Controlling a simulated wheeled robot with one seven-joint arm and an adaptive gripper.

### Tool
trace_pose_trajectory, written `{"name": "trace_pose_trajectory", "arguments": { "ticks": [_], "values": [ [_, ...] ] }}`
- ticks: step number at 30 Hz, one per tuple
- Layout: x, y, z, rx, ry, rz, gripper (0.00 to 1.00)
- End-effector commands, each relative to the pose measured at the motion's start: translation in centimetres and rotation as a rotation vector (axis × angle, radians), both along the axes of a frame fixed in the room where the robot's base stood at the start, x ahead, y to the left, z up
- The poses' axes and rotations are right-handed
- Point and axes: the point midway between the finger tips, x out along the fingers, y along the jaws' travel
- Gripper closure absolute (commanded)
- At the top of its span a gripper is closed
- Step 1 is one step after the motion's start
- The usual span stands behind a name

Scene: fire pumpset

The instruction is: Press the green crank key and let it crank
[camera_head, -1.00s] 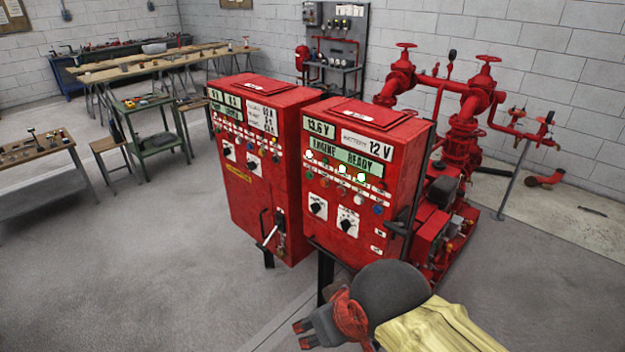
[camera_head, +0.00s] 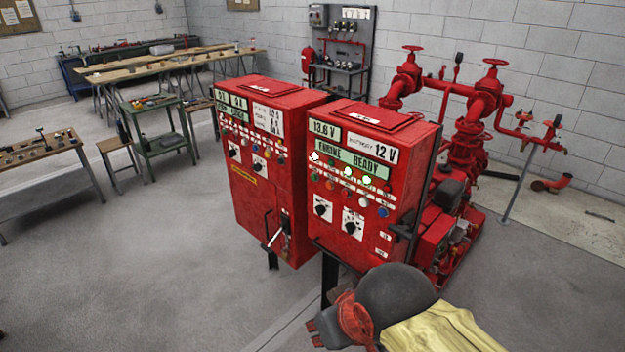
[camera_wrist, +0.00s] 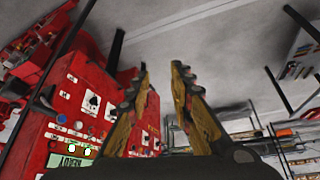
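The right red control cabinet (camera_head: 350,229) has a display reading "ENGINE READY" (camera_head: 353,161), lit lamps, a row of small coloured buttons and two black rotary switches. A small green button (camera_head: 314,176) seems to be at the left of that row; it is too small to identify surely as the crank key. My gripper (camera_head: 318,333) is low in front of this cabinet, apart from its panel. In the wrist view, the fingers of my gripper (camera_wrist: 161,78) are spread and empty. The cabinet front (camera_wrist: 62,105) shows tilted at the left there.
A second red cabinet (camera_head: 262,195) stands to the left, with a lever handle on its lower front. Red pipes and valves (camera_head: 480,105) stand behind at right. Workbenches (camera_head: 155,70) and a green table (camera_head: 150,135) are at left. The grey floor between is clear.

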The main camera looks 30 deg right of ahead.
Motion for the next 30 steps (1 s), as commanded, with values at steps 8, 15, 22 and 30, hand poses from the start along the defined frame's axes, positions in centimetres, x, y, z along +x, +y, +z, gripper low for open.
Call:
{"name": "trace_pose_trajectory", "arguments": {
  "ticks": [8,15,22,30],
  "values": [
    [0.0,0.0,0.0,0.0,0.0,0.0,0.95],
    [0.0,0.0,0.0,0.0,0.0,0.0,1.0],
    [0.0,0.0,0.0,0.0,0.0,0.0,1.0],
    [0.0,0.0,0.0,0.0,0.0,0.0,1.0]
  ]
}}
